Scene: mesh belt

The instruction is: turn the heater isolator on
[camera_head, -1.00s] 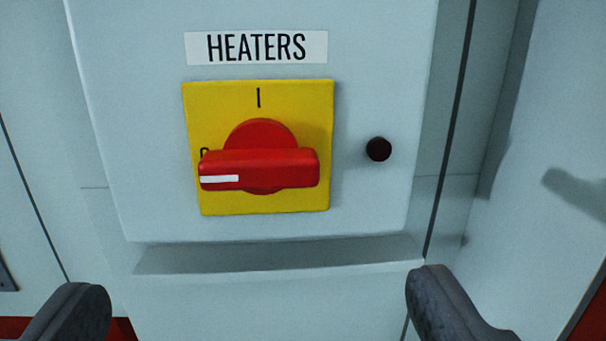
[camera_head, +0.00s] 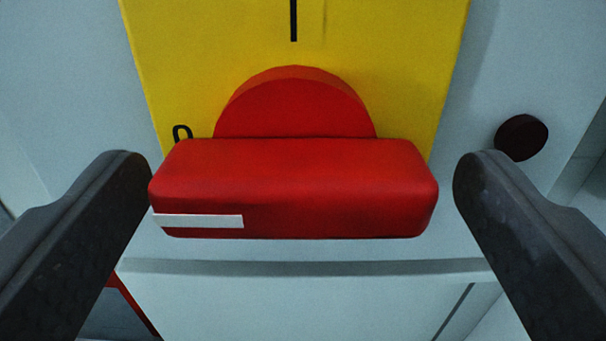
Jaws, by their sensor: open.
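The heater isolator's red handle (camera_head: 300,180) lies horizontal, with its white pointer mark at the left end, by the O mark. It sits on a round red hub on a yellow plate (camera_head: 410,70). The I mark shows at the top of the plate. My gripper (camera_head: 302,178) is open, with one dark finger at each end of the handle. The left fingertip looks very near or against the handle's left end; I cannot tell if it touches. A small gap shows at the right fingertip. The HEATERS label is out of view now.
A small dark round knob or lamp (camera_head: 521,137) sits on the pale panel (camera_head: 80,80) right of the plate, just beyond the right finger. A ledge edge (camera_head: 300,267) runs below the handle. A red patch shows at lower left.

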